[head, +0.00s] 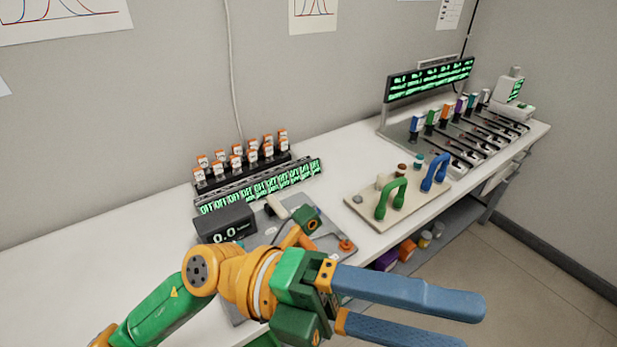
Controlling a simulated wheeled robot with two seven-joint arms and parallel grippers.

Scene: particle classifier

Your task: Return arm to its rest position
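My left arm comes in from the lower left. Its gripper (472,326) reaches across the lower middle of the head view, in front of the bench. Its two long blue fingers point right and stand apart, with nothing seen between them. The lower finger is partly cut off by the bottom edge of the picture. My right gripper is not in view.
The white bench (110,255) runs along the wall. On it are a dark 0.0 display (225,222), a rack of orange-capped vials (240,163), a beige board (365,203) with green and blue handles, and a lit sign (430,79). Floor is free at right.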

